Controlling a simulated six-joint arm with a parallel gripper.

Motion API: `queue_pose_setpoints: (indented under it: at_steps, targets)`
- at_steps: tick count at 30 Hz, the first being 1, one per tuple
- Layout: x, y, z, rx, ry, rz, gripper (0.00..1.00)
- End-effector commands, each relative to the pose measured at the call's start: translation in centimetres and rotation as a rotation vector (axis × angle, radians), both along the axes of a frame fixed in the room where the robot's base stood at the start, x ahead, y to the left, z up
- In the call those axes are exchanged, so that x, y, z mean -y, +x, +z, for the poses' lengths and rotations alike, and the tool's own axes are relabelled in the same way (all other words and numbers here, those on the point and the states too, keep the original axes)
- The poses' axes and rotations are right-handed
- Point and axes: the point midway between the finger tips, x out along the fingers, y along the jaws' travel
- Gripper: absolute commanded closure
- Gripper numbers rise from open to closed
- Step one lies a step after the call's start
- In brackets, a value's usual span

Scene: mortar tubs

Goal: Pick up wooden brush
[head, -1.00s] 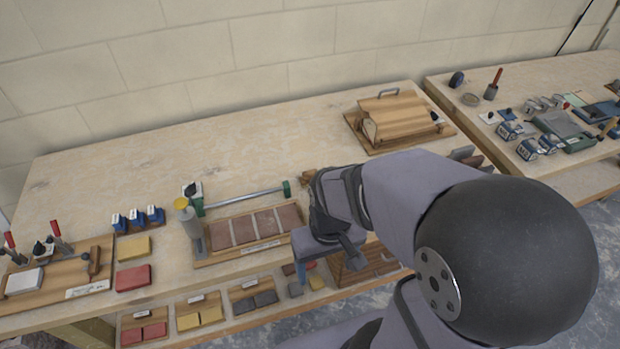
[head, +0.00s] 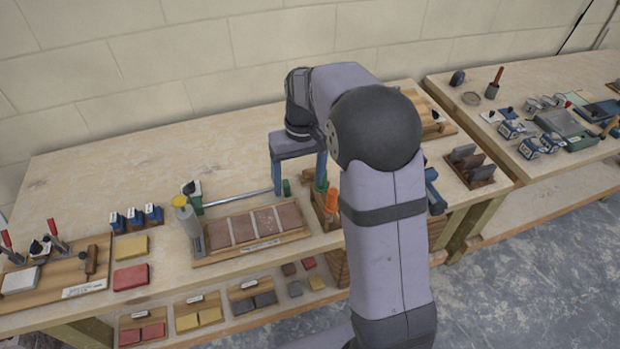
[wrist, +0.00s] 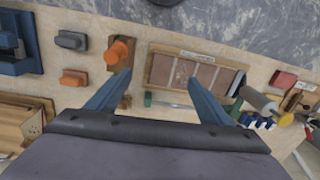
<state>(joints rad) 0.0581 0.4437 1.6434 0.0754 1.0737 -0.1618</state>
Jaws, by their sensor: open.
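No wooden brush can be made out for certain. A small brown wooden-handled piece (head: 90,260) lies on the board at the far left and may be it. An orange-topped tool (head: 332,199) stands on a wooden block close to the right finger; it also shows in the wrist view (wrist: 118,50). My arm hides the bench behind it.
A metal rod with green ends (head: 240,199) lies behind the tile tray. A grey, yellow-topped cylinder (head: 188,228) stands at the tray's left end. A rack of dark plates (head: 470,167) sits at the right. The back left of the bench (head: 130,165) is clear.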

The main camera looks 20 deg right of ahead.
Motion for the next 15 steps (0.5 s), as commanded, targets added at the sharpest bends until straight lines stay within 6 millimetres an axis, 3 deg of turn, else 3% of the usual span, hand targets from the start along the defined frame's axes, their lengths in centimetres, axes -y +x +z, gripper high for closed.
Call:
queue_pose_setpoints:
  at_steps: [1,6,15]
  targets:
    - [0.4,1.7,-0.5,-0.001,0.001,-0.001,0.27]
    - [1.7,6.3,-1.4,0.001,-0.008,-0.005,0.27]
    - [4.2,12.0,-4.0,0.005,-0.028,-0.025,0.27]
